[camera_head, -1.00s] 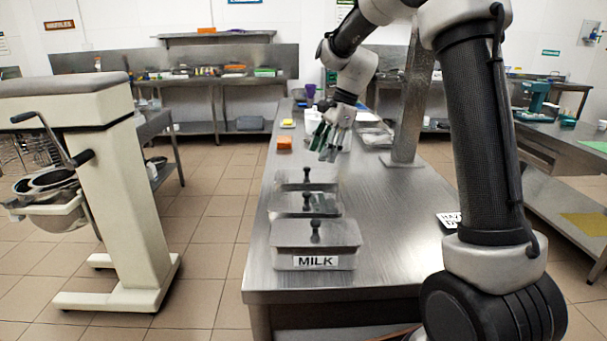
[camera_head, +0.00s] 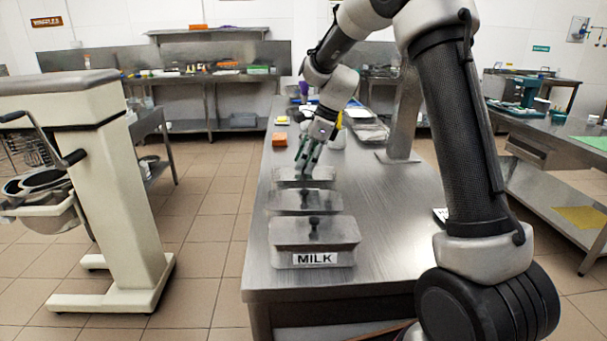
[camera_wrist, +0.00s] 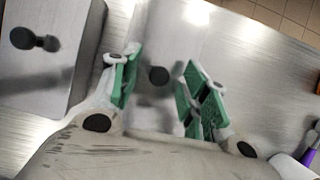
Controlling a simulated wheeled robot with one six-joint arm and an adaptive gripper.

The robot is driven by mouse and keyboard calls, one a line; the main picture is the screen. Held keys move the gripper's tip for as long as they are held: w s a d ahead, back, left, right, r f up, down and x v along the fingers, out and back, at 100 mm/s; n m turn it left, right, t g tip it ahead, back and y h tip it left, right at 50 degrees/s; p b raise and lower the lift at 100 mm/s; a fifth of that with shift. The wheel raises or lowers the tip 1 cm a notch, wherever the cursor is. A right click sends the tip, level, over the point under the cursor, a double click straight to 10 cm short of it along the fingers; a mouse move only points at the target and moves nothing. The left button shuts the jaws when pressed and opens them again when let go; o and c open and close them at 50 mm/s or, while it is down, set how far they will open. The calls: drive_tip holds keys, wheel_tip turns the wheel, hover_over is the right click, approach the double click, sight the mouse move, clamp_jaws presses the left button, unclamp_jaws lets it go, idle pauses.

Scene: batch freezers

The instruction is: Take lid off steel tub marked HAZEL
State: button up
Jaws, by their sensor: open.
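Three steel tubs with lids and dark knobs stand in a row on the steel table. The nearest tub (camera_head: 285,256) reads MILK. The middle tub (camera_head: 282,208) and the far tub (camera_head: 287,184) show no readable label, so I cannot read HAZEL anywhere. My gripper (camera_head: 308,166) is open and points down over the far tub. In the wrist view its green-padded fingers (camera_wrist: 160,60) stand on either side of a dark knob (camera_wrist: 158,75), with visible gaps. A neighbouring lid with its own knob (camera_wrist: 22,38) shows at the left.
An orange block (camera_head: 279,139) and a yellow item (camera_head: 282,120) sit beyond the tubs. Trays (camera_head: 371,133) lie at the back right, near a steel post (camera_head: 400,115). The table (camera_head: 385,220) right of the tubs is mostly clear. A cream machine (camera_head: 125,190) stands left.

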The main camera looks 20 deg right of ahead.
drive_tip(key=shift+a+f, duration=0.15)
drive_tip(key=shift+f, duration=0.2)
clamp_jaws()
